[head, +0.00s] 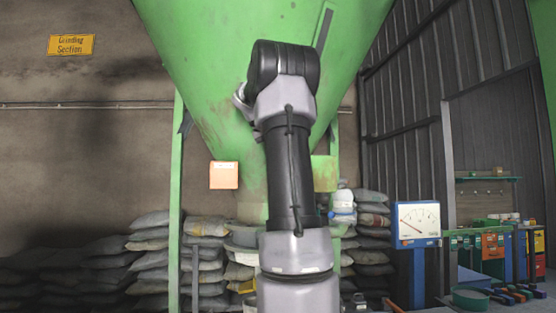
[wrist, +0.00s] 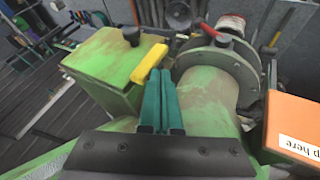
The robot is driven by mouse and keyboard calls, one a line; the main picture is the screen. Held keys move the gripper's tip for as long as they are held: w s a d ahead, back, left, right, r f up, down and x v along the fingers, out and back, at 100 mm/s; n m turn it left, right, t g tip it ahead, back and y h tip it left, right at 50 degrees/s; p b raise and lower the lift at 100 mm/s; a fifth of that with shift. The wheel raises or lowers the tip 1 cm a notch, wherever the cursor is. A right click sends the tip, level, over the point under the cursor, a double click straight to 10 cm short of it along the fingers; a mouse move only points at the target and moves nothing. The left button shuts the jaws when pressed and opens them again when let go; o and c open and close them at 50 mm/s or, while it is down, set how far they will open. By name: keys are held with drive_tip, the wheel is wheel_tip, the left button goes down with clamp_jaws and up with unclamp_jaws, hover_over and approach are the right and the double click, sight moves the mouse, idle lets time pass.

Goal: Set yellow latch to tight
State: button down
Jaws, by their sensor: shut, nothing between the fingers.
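The yellow latch (wrist: 149,63) is a short bar at the edge of a green box (wrist: 112,60) in the wrist view. It lies slantwise, its far end up and to the right. My gripper (wrist: 161,73) has teal fingers closed together with nothing between them. The fingertips appear just right of the latch, close beside it; I cannot tell whether they touch. No tight marking is readable. In the head view my arm hides the gripper, and I cannot make out the latch.
A green pipe with a round flange (wrist: 222,62) and a red handle (wrist: 209,30) is right of the fingers. A black knob (wrist: 131,36) stands on the box. An orange sign (wrist: 294,122) is at right. The green hopper (head: 190,60) and stacked sacks (head: 150,245) surround my arm.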

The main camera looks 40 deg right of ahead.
drive_tip(key=shift+s+d+r, duration=0.15)
drive_tip(key=shift+d+r, duration=0.1)
drive_tip(key=s+d+m+t+y, duration=0.3)
drive_tip(key=d+t+y, duration=0.2)
drive_tip(key=y, duration=0.8)
drive_tip(key=shift+s+d+f+t, duration=0.2)
drive_tip(key=shift+s+d+t, duration=0.1)
drive_tip(key=shift+t, duration=1.5)
drive_tip(key=shift+m+y, duration=0.3)
drive_tip(key=shift+r, duration=0.8)
drive_tip(key=shift+w, duration=0.1)
